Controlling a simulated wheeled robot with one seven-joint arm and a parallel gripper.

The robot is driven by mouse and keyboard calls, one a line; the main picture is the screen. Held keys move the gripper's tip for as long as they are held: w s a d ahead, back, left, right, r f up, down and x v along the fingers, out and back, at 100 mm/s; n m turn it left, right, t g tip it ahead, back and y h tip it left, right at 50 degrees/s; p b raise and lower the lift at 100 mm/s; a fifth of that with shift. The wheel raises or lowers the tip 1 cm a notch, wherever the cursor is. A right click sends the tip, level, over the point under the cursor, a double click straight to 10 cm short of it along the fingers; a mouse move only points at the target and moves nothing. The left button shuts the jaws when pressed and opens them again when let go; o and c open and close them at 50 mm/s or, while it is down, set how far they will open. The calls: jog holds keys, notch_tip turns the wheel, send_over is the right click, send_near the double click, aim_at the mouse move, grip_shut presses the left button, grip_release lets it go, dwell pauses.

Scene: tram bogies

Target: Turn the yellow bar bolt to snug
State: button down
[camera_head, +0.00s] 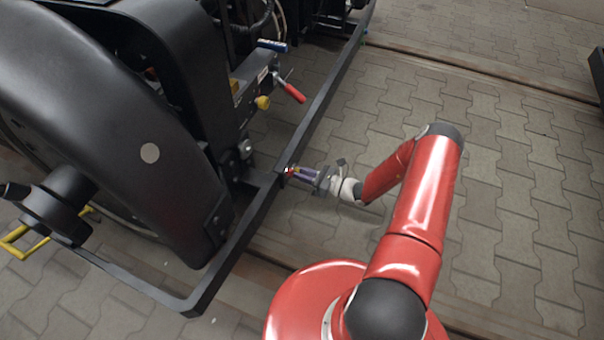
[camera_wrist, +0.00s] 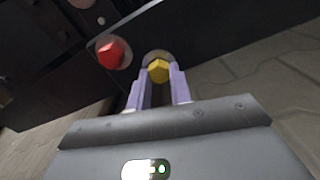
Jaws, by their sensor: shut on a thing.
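The yellow bar bolt (camera_wrist: 158,70) is a yellow hex head on the dark bar, in the upper middle of the wrist view. My gripper (camera_wrist: 160,78) has its two purple fingers on either side of this head and is shut on it. In the head view my gripper (camera_head: 301,174) reaches the outer side of the black bar (camera_head: 262,205) from the right. A red hex bolt (camera_wrist: 112,54) sits on the same bar just left of the yellow one, clear of my fingers. The bolt's shank and any marks on it are hidden.
The black bogie (camera_head: 95,110) fills the left of the head view. Open paved floor (camera_head: 510,200) lies to the right.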

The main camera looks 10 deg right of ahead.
jog(key=shift+s+r+m, duration=0.1)
jog(key=shift+m, duration=3.65)
jog(key=shift+r+m, duration=0.1)
jog(key=shift+m, duration=3.65)
jog(key=c, duration=1.3)
grip_release()
jog(key=shift+o, duration=0.2)
jog(key=v, duration=0.7)
jog(key=shift+s+d+p, duration=0.25)
jog(key=shift+d+p, duration=0.05)
jog(key=shift+p, duration=0.1)
